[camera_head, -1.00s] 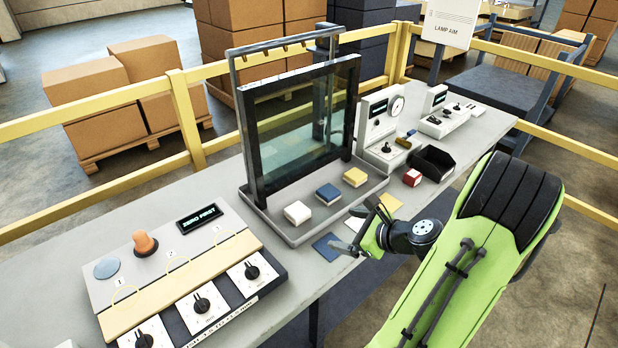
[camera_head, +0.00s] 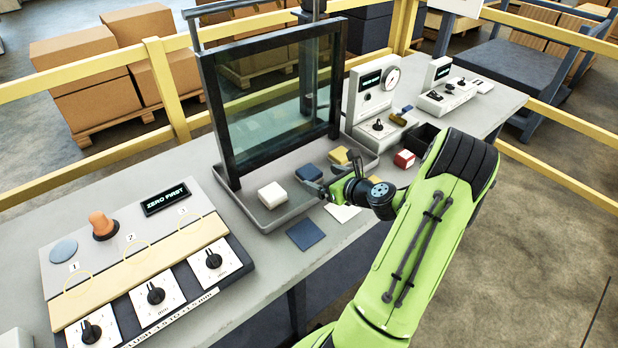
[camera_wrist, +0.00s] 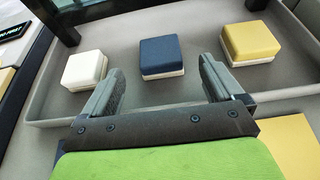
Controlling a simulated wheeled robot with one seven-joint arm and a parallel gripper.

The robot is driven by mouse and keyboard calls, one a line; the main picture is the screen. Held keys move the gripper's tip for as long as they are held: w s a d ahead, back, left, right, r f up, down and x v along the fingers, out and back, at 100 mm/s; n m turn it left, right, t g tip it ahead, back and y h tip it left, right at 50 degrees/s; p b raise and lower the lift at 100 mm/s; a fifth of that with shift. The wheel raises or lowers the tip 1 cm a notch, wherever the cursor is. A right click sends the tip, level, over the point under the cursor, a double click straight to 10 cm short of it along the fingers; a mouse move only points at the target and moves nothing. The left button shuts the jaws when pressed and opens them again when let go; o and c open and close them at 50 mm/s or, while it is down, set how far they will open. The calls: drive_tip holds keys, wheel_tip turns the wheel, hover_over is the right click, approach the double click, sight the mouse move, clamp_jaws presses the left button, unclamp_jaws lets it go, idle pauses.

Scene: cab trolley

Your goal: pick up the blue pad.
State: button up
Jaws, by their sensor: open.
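The blue pad (camera_wrist: 161,56) has a white underside and lies in a grey tray (camera_wrist: 130,94) in front of a glass panel. It is between a white pad (camera_wrist: 84,70) and a yellow pad (camera_wrist: 250,41). In the head view the blue pad (camera_head: 308,172) is partly covered by my gripper (camera_head: 325,187). My gripper is open and empty. In the wrist view its two fingers (camera_wrist: 160,85) point toward the blue pad, one to each side, with the pad a little beyond the tips. I see no contact.
The dark-framed glass panel (camera_head: 275,85) stands upright behind the pads. A flat blue square (camera_head: 305,234) lies on the table in front of the tray. A red and white block (camera_head: 404,159) and a dark bin (camera_head: 425,137) are to the right. A dial console (camera_head: 150,260) is at left.

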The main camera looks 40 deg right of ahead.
sight(313, 174)
drive_tip(key=b+x, duration=0.1)
drive_tip(key=x, duration=0.4)
drive_tip(key=shift+f, duration=0.1)
drive_tip(key=shift+s, duration=0.1)
drive_tip(key=shift+c, duration=0.2)
drive_tip(key=c, duration=1)
drive_tip(key=shift+r, duration=0.2)
